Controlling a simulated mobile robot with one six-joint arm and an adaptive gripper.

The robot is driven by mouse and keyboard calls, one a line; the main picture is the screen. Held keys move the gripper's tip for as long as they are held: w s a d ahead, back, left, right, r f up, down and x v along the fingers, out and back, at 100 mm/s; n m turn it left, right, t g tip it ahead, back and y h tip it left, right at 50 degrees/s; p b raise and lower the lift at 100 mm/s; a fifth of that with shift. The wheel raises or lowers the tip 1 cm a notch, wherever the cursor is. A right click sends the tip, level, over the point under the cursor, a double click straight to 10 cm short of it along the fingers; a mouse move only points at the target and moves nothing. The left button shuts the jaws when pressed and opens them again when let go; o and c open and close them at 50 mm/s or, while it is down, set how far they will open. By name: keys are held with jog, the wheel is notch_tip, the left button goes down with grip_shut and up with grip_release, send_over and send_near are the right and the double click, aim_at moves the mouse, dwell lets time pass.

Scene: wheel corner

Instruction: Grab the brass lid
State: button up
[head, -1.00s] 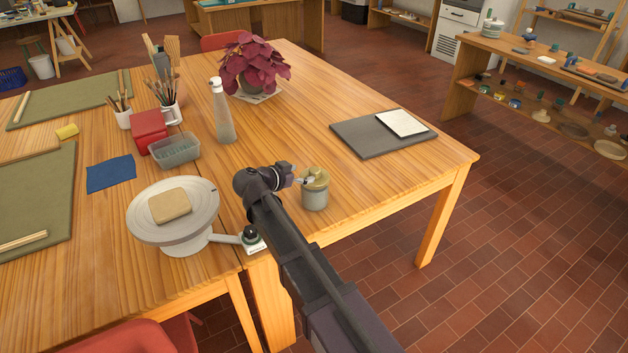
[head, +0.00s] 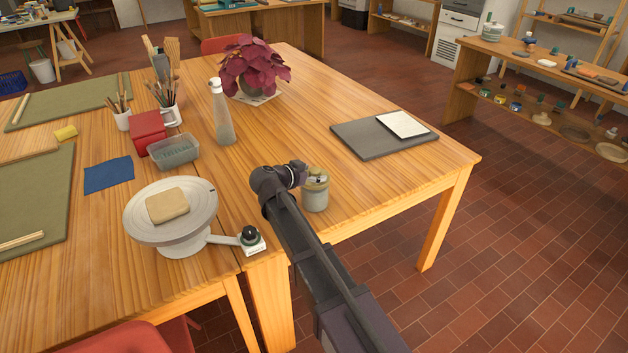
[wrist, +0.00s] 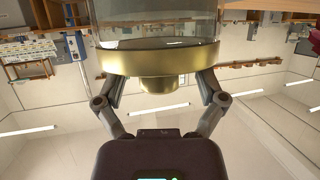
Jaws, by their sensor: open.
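The brass lid (head: 317,185) sits on a glass jar (head: 315,200) near the front edge of the wooden table. In the wrist view the brass lid (wrist: 160,58) shows as a wide gold band with a round knob facing my gripper, and the glass jar (wrist: 155,22) lies beyond it. My gripper (wrist: 161,84) is open, with one finger on each side of the knob and the fingertips close to the lid's rim. I cannot tell whether they touch it. In the head view my gripper (head: 308,177) is at the lid, partly hidden by my wrist.
A round turntable (head: 145,225) with a clay block (head: 167,206) stands to the left. A grey board (head: 370,143) lies to the right. The table between board and jar is bare.

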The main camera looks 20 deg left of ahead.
jog(key=shift+w+d+f, duration=0.2)
jog(key=shift+w, duration=0.2)
grip_shut()
dwell(0.4)
